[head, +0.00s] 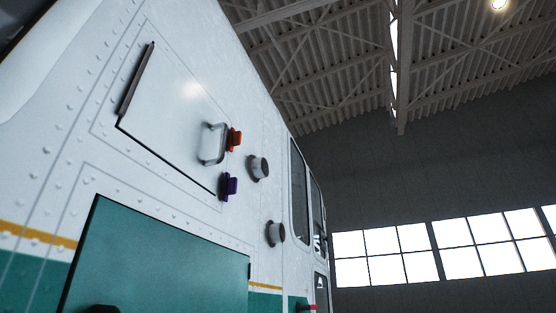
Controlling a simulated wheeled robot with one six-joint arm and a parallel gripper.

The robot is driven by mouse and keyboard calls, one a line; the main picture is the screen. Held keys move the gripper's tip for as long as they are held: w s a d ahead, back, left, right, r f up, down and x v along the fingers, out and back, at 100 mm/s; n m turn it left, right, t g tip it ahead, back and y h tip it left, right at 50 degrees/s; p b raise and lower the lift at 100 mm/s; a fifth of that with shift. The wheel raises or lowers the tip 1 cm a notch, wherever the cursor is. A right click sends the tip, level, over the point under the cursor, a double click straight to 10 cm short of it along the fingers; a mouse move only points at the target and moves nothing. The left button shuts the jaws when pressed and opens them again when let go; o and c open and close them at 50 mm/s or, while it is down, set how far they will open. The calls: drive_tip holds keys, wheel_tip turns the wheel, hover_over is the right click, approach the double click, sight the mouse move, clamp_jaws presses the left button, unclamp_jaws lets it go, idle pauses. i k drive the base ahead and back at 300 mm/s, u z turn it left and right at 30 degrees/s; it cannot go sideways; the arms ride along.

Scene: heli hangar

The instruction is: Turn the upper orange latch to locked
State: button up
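The upper orange latch (235,139) is a small block at the right edge of a white panel (170,100) on the helicopter's side. It sits just right of a grey D-shaped handle (213,144). I cannot tell from this view whether it is turned to locked. A purple latch (229,186) sits below it at the panel's lower right corner. The panel lies about flush with the white skin, with a dark line along its lower edge. My gripper is not in view.
Two round grey knobs (259,168) (275,234) stick out right of the latches. A teal panel (165,255) lies below, with dark edges. A red-tipped part (311,308) shows at the bottom. Helicopter windows (299,195) are further right, and the hangar wall and roof are behind.

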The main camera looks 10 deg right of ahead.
sight(234, 138)
drive_tip(key=z, duration=0.85)
drive_tip(key=i, duration=0.6)
drive_tip(key=u, duration=0.8)
